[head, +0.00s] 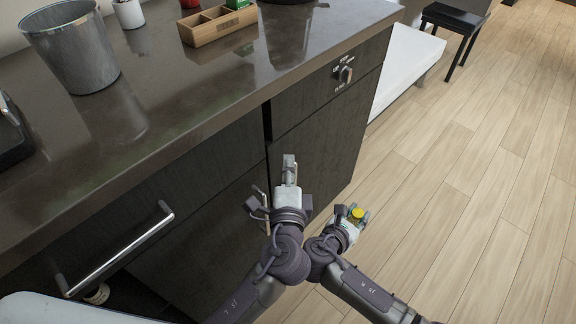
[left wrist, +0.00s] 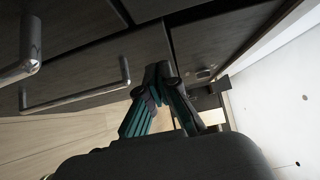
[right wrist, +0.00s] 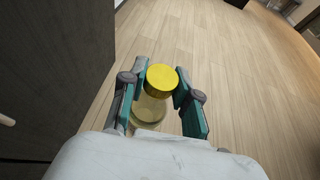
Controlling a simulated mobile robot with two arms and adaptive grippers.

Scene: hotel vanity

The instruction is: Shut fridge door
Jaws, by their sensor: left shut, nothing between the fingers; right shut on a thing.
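The vanity has dark wood fronts. A panel with a long metal bar handle (head: 115,250) is at lower left in the head view, with a dark space below it; I cannot tell which front is the fridge door or how far it stands open. My left gripper (head: 289,163) is shut and empty, in front of the right-hand cabinet door (head: 318,145). In the left wrist view its fingertips (left wrist: 164,72) meet close to the dark fronts; contact is unclear. My right gripper (head: 356,214) is shut on a clear jar with a yellow lid (right wrist: 162,80), held above the floor.
The glossy countertop (head: 155,105) carries a grey bin (head: 75,45) and a wooden organizer (head: 220,25). A small round item (head: 97,293) sits in the dark space at lower left. Wood floor (head: 470,210) is clear at right.

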